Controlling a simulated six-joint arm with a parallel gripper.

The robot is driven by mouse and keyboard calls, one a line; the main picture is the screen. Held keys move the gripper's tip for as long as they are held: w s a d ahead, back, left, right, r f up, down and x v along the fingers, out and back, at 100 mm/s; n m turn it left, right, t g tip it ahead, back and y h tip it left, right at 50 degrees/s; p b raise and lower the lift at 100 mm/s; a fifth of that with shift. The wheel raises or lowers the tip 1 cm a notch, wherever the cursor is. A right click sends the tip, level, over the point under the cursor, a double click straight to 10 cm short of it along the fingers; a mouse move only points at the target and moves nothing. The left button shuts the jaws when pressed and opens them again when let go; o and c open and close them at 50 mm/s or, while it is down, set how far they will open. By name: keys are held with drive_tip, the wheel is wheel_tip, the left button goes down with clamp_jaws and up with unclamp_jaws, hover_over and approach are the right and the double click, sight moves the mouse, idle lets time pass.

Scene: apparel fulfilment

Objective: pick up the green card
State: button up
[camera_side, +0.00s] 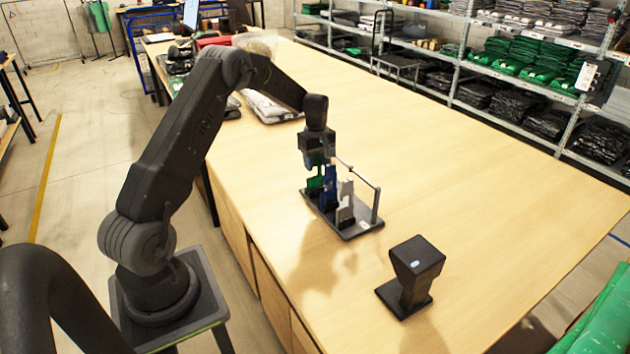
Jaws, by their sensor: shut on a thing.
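A small dark rack (362,229) with a thin metal rail stands on the wooden table and holds a row of upright cards. The green card (314,184) is at the rack's far left end. A blue card (330,188) stands beside it, and a white card (346,192) is nearer the front right. My gripper (317,167) points down over the far left end of the rack. It is shut on the green card, whose top is partly hidden by the fingers. The card's lower part is still down at the rack; I cannot tell whether it is clear of its slot.
A black box-topped stand (414,272) is on the table to the right of the rack. Folded bagged garments (270,106) lie at the table's left edge behind my arm. Shelves of packed clothing (520,62) line the back right. The table's middle and right are clear.

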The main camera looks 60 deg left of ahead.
drive_tip(key=c, duration=0.3)
drive_tip(key=shift+r, duration=0.15)
